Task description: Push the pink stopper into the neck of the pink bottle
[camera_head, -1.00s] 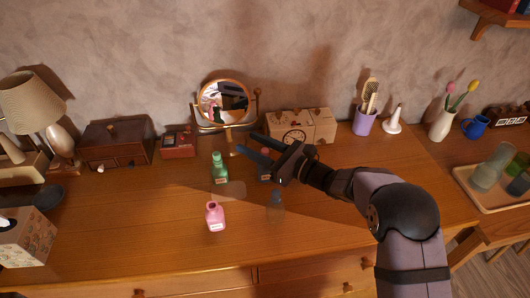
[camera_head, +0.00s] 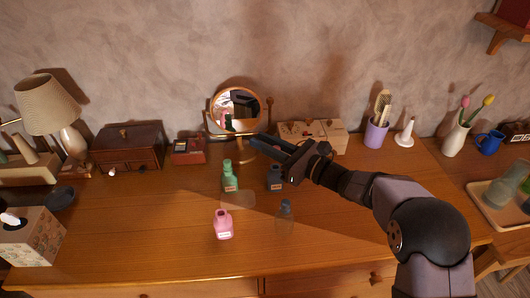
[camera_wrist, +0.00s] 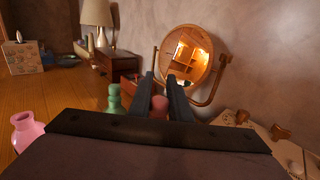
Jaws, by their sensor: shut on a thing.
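The pink bottle (camera_head: 223,226) stands upright on the dresser top near its front, with its neck open. It also shows at the left of the wrist view (camera_wrist: 26,130). My gripper (camera_head: 256,144) is behind and to the right of it, in front of the round mirror's right side. In the wrist view its two fingers are shut on a small pink piece, the pink stopper (camera_wrist: 159,106). The stopper's lower part is hidden by the gripper body. In the head view I cannot make out the stopper between the fingers.
A green bottle (camera_head: 229,178), a dark bottle (camera_head: 275,179) and a clear grey bottle (camera_head: 285,215) stand near the pink one.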

